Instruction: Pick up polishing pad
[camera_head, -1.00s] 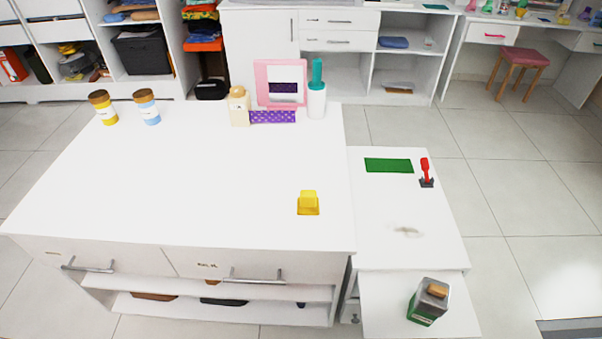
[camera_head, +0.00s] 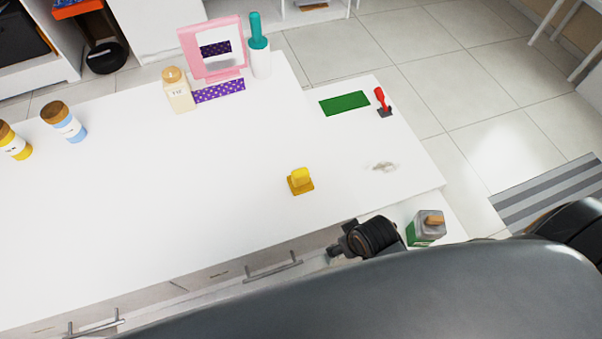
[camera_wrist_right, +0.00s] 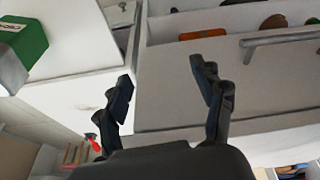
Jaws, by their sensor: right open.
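A small yellow pad with a raised grip (camera_head: 300,181) sits on the white tabletop near its right front edge. I cannot tell from looks alone which is the polishing pad. My right gripper is open and empty in the right wrist view (camera_wrist_right: 165,88), in front of the white drawer fronts. In the head view its dark wrist part shows just off the table's front edge, below and right of the yellow pad. Neither pad is clear in the wrist view. My left gripper is not seen.
A pink-framed mirror (camera_head: 213,50), bottles and jars stand farther back. Drawer handles (camera_head: 274,268) project in front.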

